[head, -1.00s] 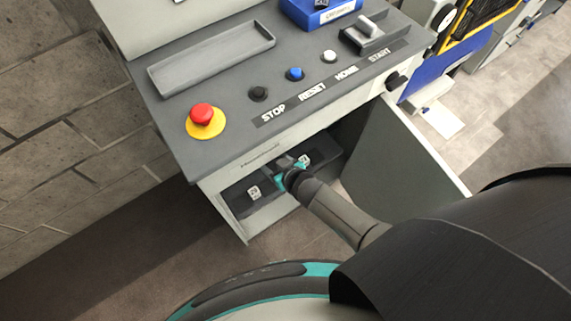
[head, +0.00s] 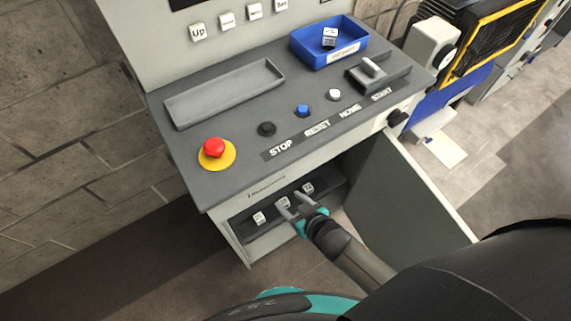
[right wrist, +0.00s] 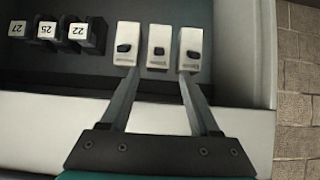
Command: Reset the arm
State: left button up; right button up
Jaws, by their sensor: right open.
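The grey console (head: 222,143) carries a blue button (head: 302,110) above the RESET label, with a black STOP button (head: 267,129) and a white HOME button (head: 333,95) beside it. My right gripper (head: 299,205) is open at the low open compartment (head: 243,232) under the console, in front of small white pieces. In the right wrist view, the right gripper (right wrist: 157,82) has its two fingers spread, with nothing seen between them. Its tips reach the lower ends of the outer two of three white switches (right wrist: 159,48); contact cannot be told. My left gripper is out of view.
A red button (head: 214,148) on a yellow base, a grey tray (head: 225,95), a blue bin (head: 340,55) and a START lever (head: 372,68) are on the console. The open door (head: 410,190) stands right of the compartment. Numbered black blocks (right wrist: 48,32) sit left of the switches.

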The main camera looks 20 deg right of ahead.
jog(key=s+d+f+g+h+b, duration=0.2)
jog(key=s+d+f+g+b, duration=0.25)
jog(key=s+f, duration=0.85)
jog(key=s+d+f+g+b, duration=0.1)
jog(key=s+d+f+g, duration=0.1)
jog(key=s+f, duration=0.4)
jog(key=s+d+f+m+g+h+b, duration=0.1)
jog(key=s+d+f+g+b, duration=0.1)
jog(key=s+f, duration=0.5)
jog(key=s+g, duration=0.1)
jog(key=s, duration=0.3)
